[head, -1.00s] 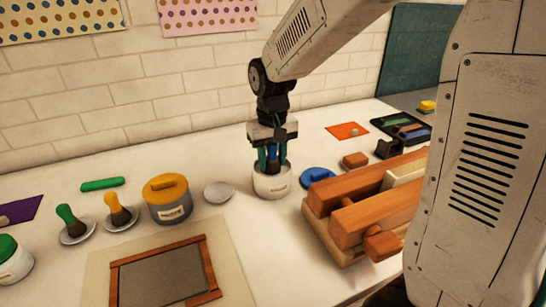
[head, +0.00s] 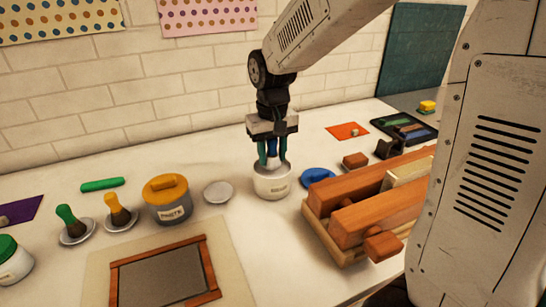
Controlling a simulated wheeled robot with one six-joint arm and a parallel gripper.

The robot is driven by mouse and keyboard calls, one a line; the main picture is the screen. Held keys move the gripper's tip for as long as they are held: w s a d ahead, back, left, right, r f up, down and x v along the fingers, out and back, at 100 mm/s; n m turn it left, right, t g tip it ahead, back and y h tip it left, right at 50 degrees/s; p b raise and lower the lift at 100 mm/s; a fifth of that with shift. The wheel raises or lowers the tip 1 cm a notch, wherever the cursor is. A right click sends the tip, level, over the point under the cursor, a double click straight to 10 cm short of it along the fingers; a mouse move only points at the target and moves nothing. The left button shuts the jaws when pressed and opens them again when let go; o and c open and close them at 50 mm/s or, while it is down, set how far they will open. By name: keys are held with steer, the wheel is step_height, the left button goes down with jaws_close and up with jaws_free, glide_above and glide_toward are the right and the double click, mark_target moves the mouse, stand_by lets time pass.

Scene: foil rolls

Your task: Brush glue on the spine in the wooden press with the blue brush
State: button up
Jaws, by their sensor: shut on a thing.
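My gripper (head: 272,160) points down over the white pot (head: 272,187) and is shut on the blue brush (head: 272,148). Only a little of the brush shows between the fingers; its bristles are hidden, and I cannot tell how deep they reach into the pot. The pot has a small label and stands open. The wooden press (head: 347,226) is to the right of the pot, with two thick orange-brown beams. A pale book block (head: 408,173) is clamped between them, its spine partly hidden by my arm.
A blue lid (head: 317,176) lies between pot and press. Left are a paste tub (head: 170,203), a pale dish (head: 218,192), and green (head: 68,219) and yellow (head: 116,212) brushes on saucers. A framed board (head: 165,275) lies in front. A dark tray (head: 405,130) is at back right.

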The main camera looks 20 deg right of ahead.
steer(key=shift+r, duration=2.6)
